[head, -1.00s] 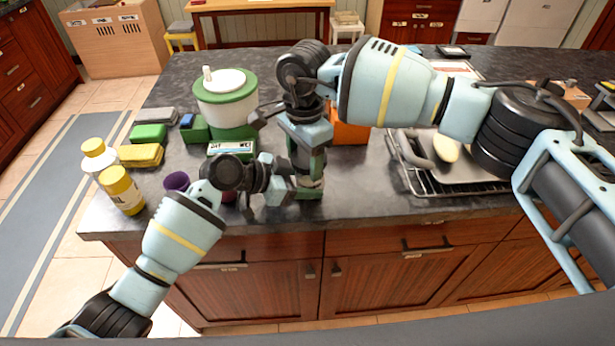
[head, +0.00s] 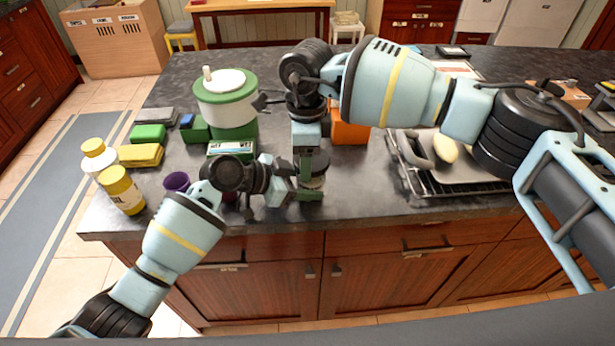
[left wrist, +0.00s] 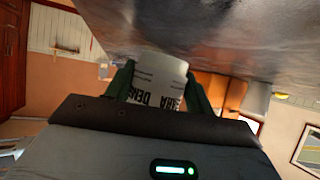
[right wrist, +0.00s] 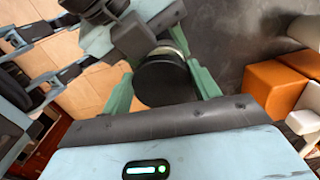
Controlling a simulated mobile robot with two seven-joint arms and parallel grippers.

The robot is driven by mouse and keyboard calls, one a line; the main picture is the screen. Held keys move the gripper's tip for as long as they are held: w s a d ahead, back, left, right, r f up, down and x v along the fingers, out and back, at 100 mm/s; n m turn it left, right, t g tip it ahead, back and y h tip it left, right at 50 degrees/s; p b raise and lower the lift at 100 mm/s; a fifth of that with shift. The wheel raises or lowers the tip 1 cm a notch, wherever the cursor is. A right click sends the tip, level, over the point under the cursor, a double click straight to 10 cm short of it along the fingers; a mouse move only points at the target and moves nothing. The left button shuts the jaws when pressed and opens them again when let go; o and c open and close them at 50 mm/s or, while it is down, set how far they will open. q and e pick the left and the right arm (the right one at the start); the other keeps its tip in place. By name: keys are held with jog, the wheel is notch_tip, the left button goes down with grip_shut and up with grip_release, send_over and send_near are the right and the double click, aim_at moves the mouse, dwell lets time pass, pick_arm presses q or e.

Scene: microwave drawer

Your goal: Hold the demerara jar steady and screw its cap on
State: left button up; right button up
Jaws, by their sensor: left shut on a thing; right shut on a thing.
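The demerara jar (left wrist: 158,80) shows in the left wrist view as a pale cylinder with dark lettering, partly cut off by my gripper. My left gripper (left wrist: 157,92) is shut on its body, one green finger on each side. In the head view the jar is mostly hidden between my grippers near the counter's front edge. The black round cap (right wrist: 163,82) shows from above in the right wrist view, over the jar's top. My right gripper (right wrist: 163,88) points down from above and is shut on the cap. I cannot tell how far the cap is threaded.
A green-and-white canister (head: 226,100), sponges (head: 141,155), yellow-capped bottles (head: 122,190) and a purple cup (head: 176,181) stand to the left on the dark counter (head: 365,198). An orange box (head: 350,128) is behind my grippers. A dish rack (head: 455,187) is at the right.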

jog(key=shift+s+d+f, duration=0.2)
jog(key=shift+s+f, duration=0.1)
jog(key=o, duration=1)
jog(key=shift+c, duration=0.2)
jog(key=shift+o, duration=0.2)
jog(key=shift+a, duration=0.1)
jog(key=shift+r, duration=0.1)
jog(key=n, duration=0.4)
jog(key=shift+w+r+n, duration=0.1)
jog(key=shift+r+n, duration=0.05)
jog(key=shift+n, duration=0.15)
jog(key=n, duration=0.4)
jog(key=shift+n, duration=0.3)
